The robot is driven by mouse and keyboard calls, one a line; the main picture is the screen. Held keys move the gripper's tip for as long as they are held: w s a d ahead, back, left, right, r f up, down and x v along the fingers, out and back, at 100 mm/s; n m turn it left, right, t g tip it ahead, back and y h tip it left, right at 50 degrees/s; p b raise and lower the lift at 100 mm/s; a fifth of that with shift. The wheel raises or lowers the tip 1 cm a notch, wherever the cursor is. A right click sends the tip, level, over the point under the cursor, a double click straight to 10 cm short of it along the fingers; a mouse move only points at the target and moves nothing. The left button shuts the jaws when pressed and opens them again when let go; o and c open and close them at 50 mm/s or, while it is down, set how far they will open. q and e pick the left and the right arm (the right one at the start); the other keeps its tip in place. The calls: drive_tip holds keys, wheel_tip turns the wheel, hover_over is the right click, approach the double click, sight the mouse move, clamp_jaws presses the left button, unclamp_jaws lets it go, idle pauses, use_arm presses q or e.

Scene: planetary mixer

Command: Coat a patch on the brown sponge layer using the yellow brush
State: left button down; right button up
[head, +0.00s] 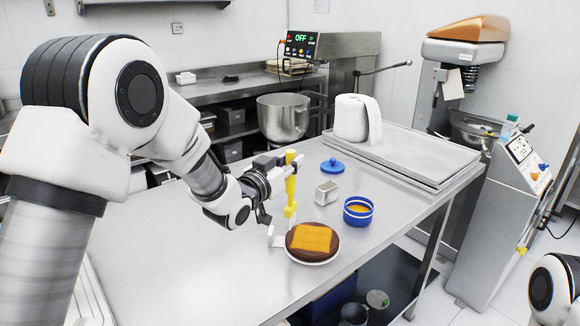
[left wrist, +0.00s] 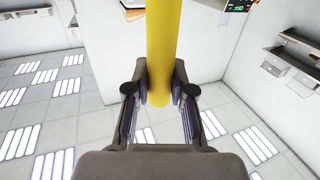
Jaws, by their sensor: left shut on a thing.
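The yellow brush (head: 290,195) is upright in my left gripper (head: 283,180), which is shut on its handle. In the left wrist view, the handle (left wrist: 163,45) stands between the fingers (left wrist: 160,88). The round brown sponge layer (head: 333,253) lies on a white plate near the table's front edge. An orange-yellow rectangular patch (head: 312,238) covers much of its top. The brush's lower end is at the sponge's back-left edge; I cannot tell whether it touches. An open blue pot (head: 358,219) with orange contents stands right of the sponge. My right gripper is out of view.
A small metal container (head: 326,193) and a blue lid (head: 334,166) stand behind the sponge. The table's left front (head: 190,270) is clear.

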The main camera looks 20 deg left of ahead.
use_arm(q)
drive_tip(key=shift+s+d+r+p, duration=0.15)
drive_tip(key=shift+r+p, duration=0.35)
drive_tip(key=shift+r, duration=0.75)
drive_tip(key=shift+f, duration=0.1)
